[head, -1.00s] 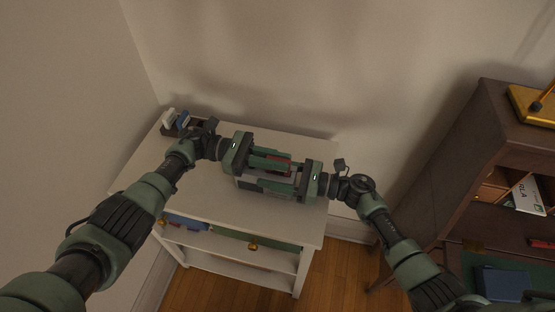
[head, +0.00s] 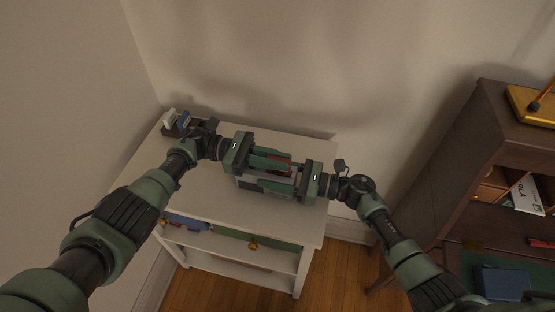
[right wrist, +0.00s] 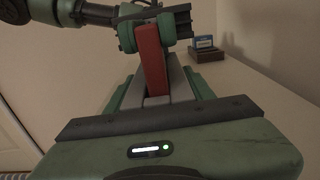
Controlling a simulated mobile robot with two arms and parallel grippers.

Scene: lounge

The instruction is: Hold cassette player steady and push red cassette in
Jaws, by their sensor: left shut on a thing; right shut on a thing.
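The red cassette (head: 287,160) shows as a small red patch between my two grippers in the head view. In the right wrist view the red cassette (right wrist: 151,55) stands on edge, its near end against the light grey cassette player (right wrist: 180,82). My left gripper (head: 272,172) comes from the left; its fingers lie on both sides of the red cassette and are shut on it. My right gripper (right wrist: 160,88) is shut on the grey player, with one finger on each side. Fingers cover much of both things, so how deep the cassette sits cannot be told.
A white shelf unit (head: 150,180) carries the work. A dark holder (head: 168,131) with blue and white cassettes stands at its back left corner. Walls close off the back and left. A brown desk (head: 450,150) stands to the right, with wooden floor between.

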